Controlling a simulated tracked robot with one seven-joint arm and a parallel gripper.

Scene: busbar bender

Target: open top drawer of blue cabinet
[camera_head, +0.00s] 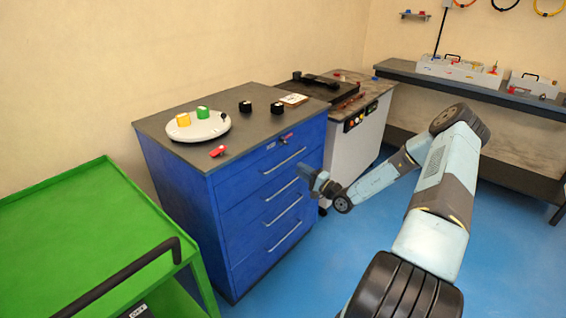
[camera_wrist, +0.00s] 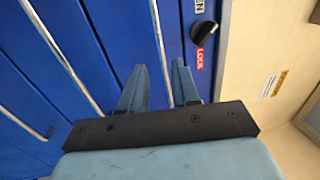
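The blue cabinet (camera_head: 240,200) stands against the wall with several drawers, all flush with its front. The top drawer's silver handle (camera_head: 284,161) is a long bar; in the wrist view this handle (camera_wrist: 158,35) runs between my two fingers. A black knob (camera_wrist: 203,32) beside it has OPEN and LOCK labels; I cannot tell which it is set to. My gripper (camera_head: 307,172) is at the cabinet front near the right end of the top handle. In the wrist view my gripper (camera_wrist: 159,82) is open, its fingers either side of the bar; contact cannot be told.
On the cabinet top are a white round base (camera_head: 197,128) with yellow and green pieces, a red piece (camera_head: 218,151) and black knobs. A green cart (camera_head: 70,205) stands at left. A grey machine (camera_head: 358,125) is beside the cabinet. Blue floor before the drawers is clear.

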